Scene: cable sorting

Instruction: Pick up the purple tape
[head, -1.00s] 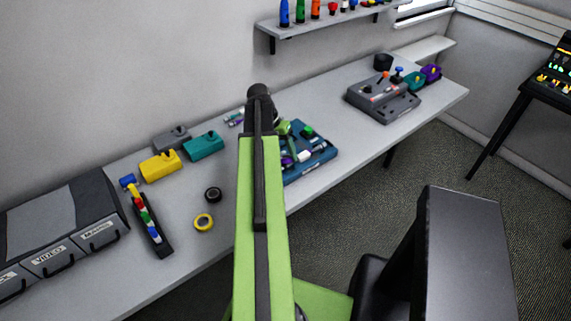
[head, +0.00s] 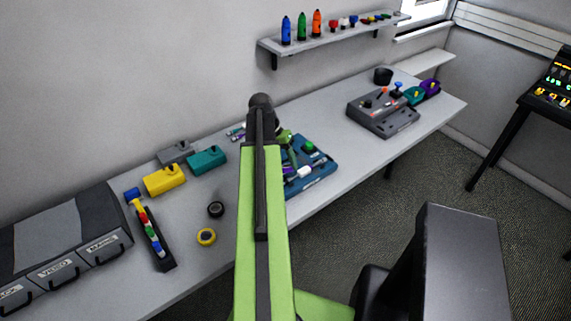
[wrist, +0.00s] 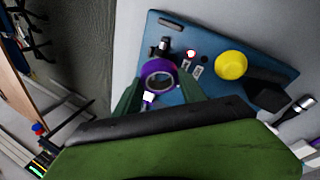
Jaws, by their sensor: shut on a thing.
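The purple tape (wrist: 148,69) is a ring seen in the wrist view between the two green fingers of my gripper (wrist: 160,88). The fingers are shut on it, one at each side. Behind it is the blue board (wrist: 210,40); I cannot tell whether the tape still touches it. A small white piece (wrist: 148,97) shows at the tape's near edge. In the head view my gripper (head: 287,148) is at the blue board (head: 318,180), mostly hidden by my arm, and I cannot make out the tape clearly.
The board carries a yellow round part (wrist: 231,65) and a dark block (wrist: 267,91). On the table (head: 345,150) are a yellow tape (head: 206,237), a black tape (head: 216,209), a yellow box (head: 165,181), a teal box (head: 207,160) and a grey console (head: 383,116). A shelf hangs above.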

